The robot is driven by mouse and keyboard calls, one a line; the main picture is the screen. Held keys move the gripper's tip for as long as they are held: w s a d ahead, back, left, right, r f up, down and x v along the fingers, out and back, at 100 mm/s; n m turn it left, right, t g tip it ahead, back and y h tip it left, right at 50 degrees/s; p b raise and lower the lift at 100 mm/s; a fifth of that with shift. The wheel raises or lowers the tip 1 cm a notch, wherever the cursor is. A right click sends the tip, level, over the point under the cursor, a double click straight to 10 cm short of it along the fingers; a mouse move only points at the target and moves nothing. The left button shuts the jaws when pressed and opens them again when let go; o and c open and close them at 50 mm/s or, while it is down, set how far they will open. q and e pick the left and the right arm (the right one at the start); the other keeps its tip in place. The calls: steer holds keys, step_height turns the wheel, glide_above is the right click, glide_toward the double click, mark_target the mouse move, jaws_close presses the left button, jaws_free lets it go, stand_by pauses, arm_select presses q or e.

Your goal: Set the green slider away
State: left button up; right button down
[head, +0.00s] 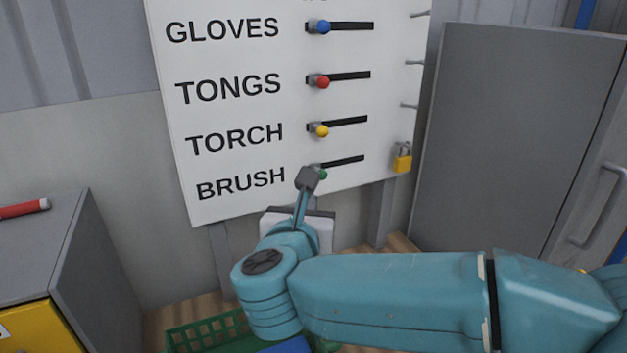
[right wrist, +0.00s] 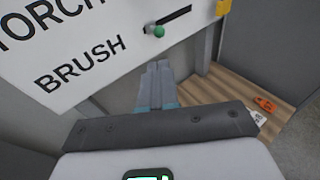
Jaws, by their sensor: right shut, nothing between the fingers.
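The green slider (head: 322,174) is a small green knob at the left end of its dark slot, beside the word BRUSH on the white board (head: 235,200). It also shows in the right wrist view (right wrist: 159,31) at the top middle. My right gripper (head: 307,178) is shut and empty. In the head view its tips overlap the area just left of the green knob and hide part of its mount. In the right wrist view the fingertips (right wrist: 158,66) are below the knob with a visible gap. My left gripper is not in view.
Yellow (head: 321,131), red (head: 322,82) and blue (head: 323,27) sliders sit above, all at their slots' left ends. A yellow padlock (head: 402,163) hangs at the board's lower right. A grey cabinet (head: 510,140) stands right, a green crate (head: 205,335) below.

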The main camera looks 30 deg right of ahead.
mark_target(324, 177)
steer(key=p+x, duration=0.4)
steer(key=x, duration=1)
steer(key=shift+p, duration=0.35)
steer(key=shift+d+f+b, duration=0.15)
steer(key=shift+d+b, duration=0.05)
steer(key=shift+b, duration=0.1)
steer(key=d+b, duration=0.5)
steer(key=d, duration=0.6)
steer(key=shift+s, duration=0.35)
